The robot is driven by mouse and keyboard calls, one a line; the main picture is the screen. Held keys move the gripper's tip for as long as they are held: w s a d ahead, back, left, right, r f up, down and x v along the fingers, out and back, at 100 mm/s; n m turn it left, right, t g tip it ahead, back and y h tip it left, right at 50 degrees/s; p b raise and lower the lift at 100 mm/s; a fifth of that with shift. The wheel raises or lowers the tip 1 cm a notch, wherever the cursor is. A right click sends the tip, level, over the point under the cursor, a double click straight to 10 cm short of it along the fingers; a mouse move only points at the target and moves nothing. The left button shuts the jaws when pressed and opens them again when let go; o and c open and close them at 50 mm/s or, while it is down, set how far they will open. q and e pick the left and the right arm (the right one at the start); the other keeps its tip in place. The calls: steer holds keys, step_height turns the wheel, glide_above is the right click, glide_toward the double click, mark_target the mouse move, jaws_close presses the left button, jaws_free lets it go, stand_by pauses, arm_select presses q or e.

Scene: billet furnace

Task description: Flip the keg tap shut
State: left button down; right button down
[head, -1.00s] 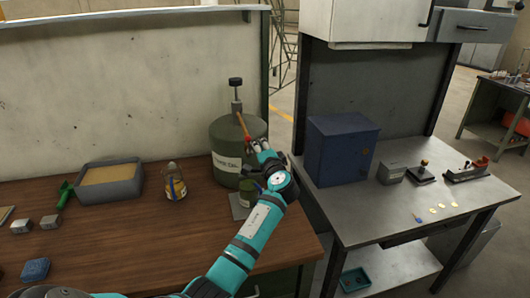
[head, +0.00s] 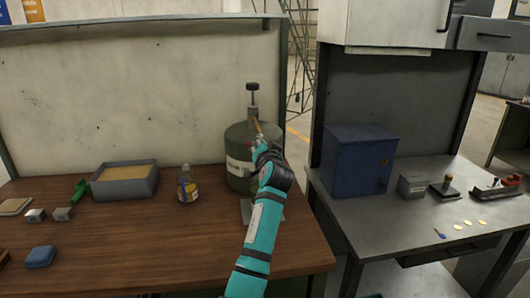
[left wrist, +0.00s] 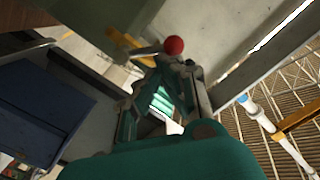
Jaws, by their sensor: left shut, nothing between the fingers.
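The green keg (head: 237,141) stands upright at the right end of the wooden bench, with a pump (head: 252,97) on top. An orange-brown lever (head: 258,126) sticks up beside my left gripper (head: 260,145), which is at the keg's upper right side. In the left wrist view a red ball knob (left wrist: 174,46) on a metal rod is just beyond the fingertips of my left gripper (left wrist: 168,68). The gripper is shut and empty. Whether it touches the knob or lever I cannot tell. My arm hides part of the keg front. My right gripper is not in view.
A glass bottle (head: 187,186) and a grey sand-filled tray (head: 124,188) stand left of the keg. A grey plate (head: 247,209) lies under my forearm. A blue cabinet (head: 360,162) stands on the metal table to the right.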

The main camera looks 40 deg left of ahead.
arm_select(q)
steer(key=shift+s+a+f+n+b, duration=0.3)
steer(key=shift+n+b, duration=0.4)
steer(key=shift+n, duration=0.45)
steer(key=shift+s+a+f+n+b, duration=0.15)
steer(key=shift+s+a+n+b, duration=0.15)
steer(key=shift+n+b, duration=0.65)
steer(key=shift+s+a+f+n+b, duration=0.25)
steer(key=shift+s+n+b, duration=0.2)
steer(key=shift+n, duration=0.85)
